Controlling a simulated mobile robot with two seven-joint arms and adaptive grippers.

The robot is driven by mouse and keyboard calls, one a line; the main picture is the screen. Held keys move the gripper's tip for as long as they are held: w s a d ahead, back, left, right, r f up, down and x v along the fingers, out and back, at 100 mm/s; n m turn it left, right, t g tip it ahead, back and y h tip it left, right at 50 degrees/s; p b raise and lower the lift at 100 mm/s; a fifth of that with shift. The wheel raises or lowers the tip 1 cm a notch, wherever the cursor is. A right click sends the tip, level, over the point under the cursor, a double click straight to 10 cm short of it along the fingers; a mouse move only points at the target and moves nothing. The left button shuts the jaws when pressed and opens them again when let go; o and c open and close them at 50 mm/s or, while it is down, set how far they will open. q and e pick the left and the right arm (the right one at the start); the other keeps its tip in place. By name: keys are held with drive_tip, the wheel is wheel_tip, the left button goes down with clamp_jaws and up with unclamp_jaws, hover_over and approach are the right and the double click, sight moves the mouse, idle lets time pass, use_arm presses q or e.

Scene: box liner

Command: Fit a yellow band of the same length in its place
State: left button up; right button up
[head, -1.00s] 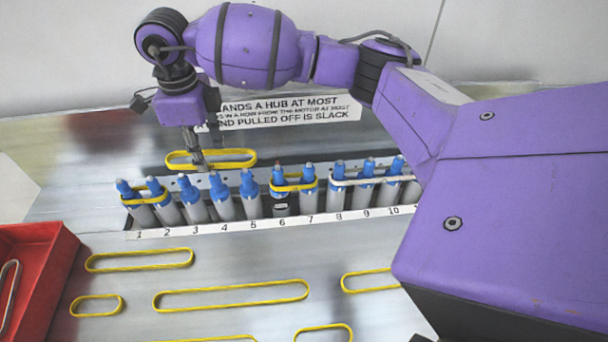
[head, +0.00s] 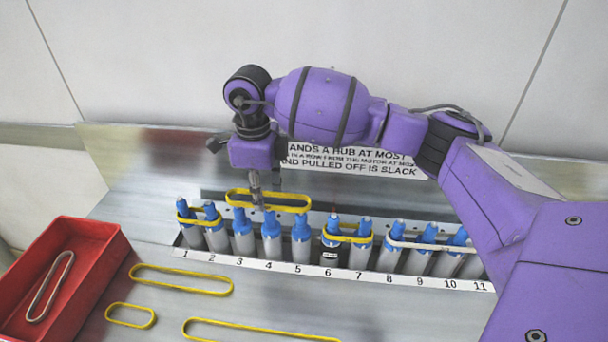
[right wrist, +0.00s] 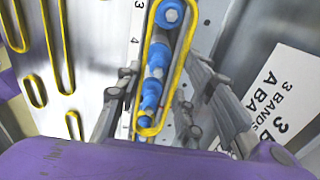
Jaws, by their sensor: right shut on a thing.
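My right gripper (head: 264,203) points down over hubs 3 to 5 in the head view. It is shut on a yellow band (head: 232,200), stretched long and level at the hub tops. In the right wrist view this band (right wrist: 181,65) runs around the line of blue hub tops, between the fingers (right wrist: 160,100). Whether it touches the hubs I cannot tell. The blue-topped hub 4 (head: 271,240) stands below the gripper. My left gripper is not in view.
Yellow bands stand on hubs 1-2 (head: 190,219) and 6-7 (head: 345,238). A white band (head: 420,246) spans hubs around 8-10. A red tray (head: 100,262) at left holds a white band (head: 39,298). Loose yellow bands (head: 180,285) lie on the metal table in front.

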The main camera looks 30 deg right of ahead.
drive_tip(key=shift+f+b, duration=0.5)
drive_tip(key=shift+f, duration=1.1)
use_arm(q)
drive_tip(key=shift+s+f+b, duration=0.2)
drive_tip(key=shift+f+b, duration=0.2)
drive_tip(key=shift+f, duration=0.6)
use_arm(e)
drive_tip(key=shift+f, duration=1.3)
drive_tip(key=o, duration=1)
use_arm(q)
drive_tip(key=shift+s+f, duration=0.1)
use_arm(e)
drive_tip(key=shift+o, duration=0.5)
drive_tip(key=shift+r, duration=0.1)
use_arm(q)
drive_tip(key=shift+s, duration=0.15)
use_arm(e)
wheel_tip(320, 180, up, 12)
